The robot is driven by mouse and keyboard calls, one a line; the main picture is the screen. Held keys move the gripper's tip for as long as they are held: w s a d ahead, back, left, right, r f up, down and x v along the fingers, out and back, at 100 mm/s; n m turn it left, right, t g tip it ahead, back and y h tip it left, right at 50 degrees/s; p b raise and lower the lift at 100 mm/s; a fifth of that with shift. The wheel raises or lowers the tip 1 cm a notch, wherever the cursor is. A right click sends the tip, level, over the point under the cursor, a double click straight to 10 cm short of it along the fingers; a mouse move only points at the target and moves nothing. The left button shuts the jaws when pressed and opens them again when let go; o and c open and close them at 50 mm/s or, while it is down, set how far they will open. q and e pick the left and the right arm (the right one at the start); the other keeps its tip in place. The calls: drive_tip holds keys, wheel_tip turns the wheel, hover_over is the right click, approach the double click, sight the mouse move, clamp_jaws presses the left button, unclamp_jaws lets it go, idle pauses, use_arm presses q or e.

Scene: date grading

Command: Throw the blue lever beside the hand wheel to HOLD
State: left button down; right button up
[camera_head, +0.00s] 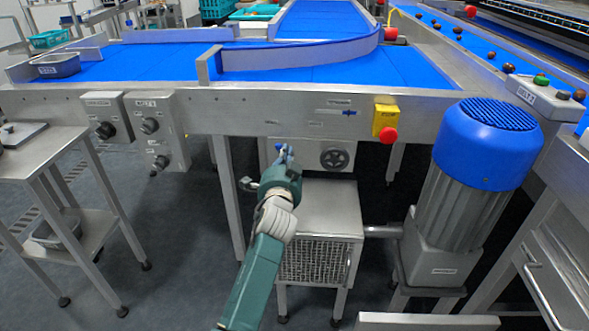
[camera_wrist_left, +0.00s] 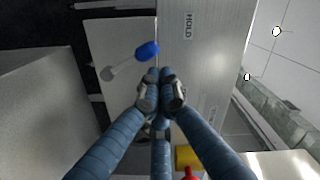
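The blue lever shows in the left wrist view as a rounded blue knob (camera_wrist_left: 148,50) on a pale rod that runs down-left to a round pivot. A label reading HOLD (camera_wrist_left: 188,26) is to the right of the knob on the grey panel. In the head view the lever (camera_head: 281,148) is small and partly hidden at my left gripper (camera_head: 287,154), left of the hand wheel (camera_head: 335,158). In the wrist view my left fingers (camera_wrist_left: 160,82) are drawn together, empty, just below the knob and seemingly apart from it. My right gripper is not visible.
A yellow box with a red button (camera_head: 386,122) is up-right of the hand wheel. A large blue-capped motor (camera_head: 480,150) stands at the right. A metal stand with a mesh front (camera_head: 318,215) is below the panel. Dark knobs (camera_head: 150,125) are at the left.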

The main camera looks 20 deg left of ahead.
use_arm(q)
drive_tip(key=v, duration=0.9)
drive_tip(key=shift+s, duration=0.4)
drive_tip(key=shift+d, duration=0.15)
